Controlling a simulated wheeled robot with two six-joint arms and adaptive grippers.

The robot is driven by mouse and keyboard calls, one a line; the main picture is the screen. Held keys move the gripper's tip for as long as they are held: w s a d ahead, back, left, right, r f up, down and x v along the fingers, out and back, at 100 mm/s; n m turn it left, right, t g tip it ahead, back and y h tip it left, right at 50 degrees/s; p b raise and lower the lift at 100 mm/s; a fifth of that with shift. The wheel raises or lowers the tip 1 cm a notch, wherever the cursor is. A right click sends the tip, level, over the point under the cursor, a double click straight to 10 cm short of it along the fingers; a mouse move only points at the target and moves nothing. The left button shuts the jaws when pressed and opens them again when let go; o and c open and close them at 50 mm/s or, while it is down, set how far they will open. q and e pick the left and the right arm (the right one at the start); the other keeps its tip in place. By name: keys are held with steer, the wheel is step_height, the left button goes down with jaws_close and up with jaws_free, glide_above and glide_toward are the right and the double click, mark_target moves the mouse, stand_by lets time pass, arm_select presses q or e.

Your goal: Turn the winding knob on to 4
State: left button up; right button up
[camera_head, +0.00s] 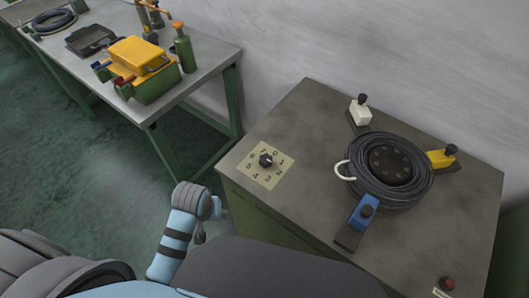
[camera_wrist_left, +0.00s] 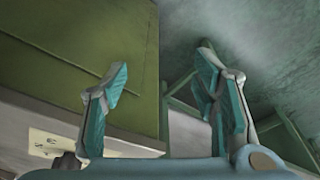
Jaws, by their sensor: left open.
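The winding knob (camera_head: 265,160) is a small dark knob on a pale square plate (camera_head: 261,180) with digits around it, 4 at the lower left. The plate lies at the left end of the grey bench top. I cannot tell which digit the knob points to. My left arm stands left of and below the plate in the head view, apart from the knob. In the left wrist view my left gripper (camera_wrist_left: 163,65) is open and empty, its two fingers wide apart. Part of the plate (camera_wrist_left: 45,143) and a dark knob-like part (camera_wrist_left: 67,164) show at lower left. My right gripper is out of view.
A black cable coil (camera_head: 415,185) sits on the bench among white (camera_head: 361,112), yellow (camera_head: 440,158) and blue (camera_head: 363,212) clamps. A red button (camera_head: 447,284) is at the front right. Another table (camera_head: 205,55) with a yellow-and-green box (camera_head: 140,58) stands at left.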

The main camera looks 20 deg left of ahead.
mark_target(265, 158)
arm_select(q)
steer(key=w+d+r+n, duration=0.1)
steer(key=w+d+r, duration=0.1)
steer(key=w, duration=0.3)
steer(key=w+d+r+n+g, duration=0.1)
steer(key=w+d+r+n, duration=0.1)
steer(key=w+r, duration=0.2)
steer(key=w+d+r+n+h, duration=0.1)
steer(key=w+d+r+n, duration=0.1)
steer(key=w, duration=0.4)
steer(key=shift+r, duration=0.55)
steer(key=w+d+r+n+g, duration=0.1)
steer(key=w+d+r, duration=0.15)
steer(key=r, duration=0.25)
steer(key=w+d+r+n, duration=0.1)
steer(key=w+d+r, duration=0.1)
steer(key=w+r, duration=0.15)
step_height(265, 158, down, 13)
steer(key=b, duration=0.3)
steer(key=shift+s+a+f, duration=0.15)
steer(key=shift+f, duration=0.05)
steer(key=shift+c, duration=0.3)
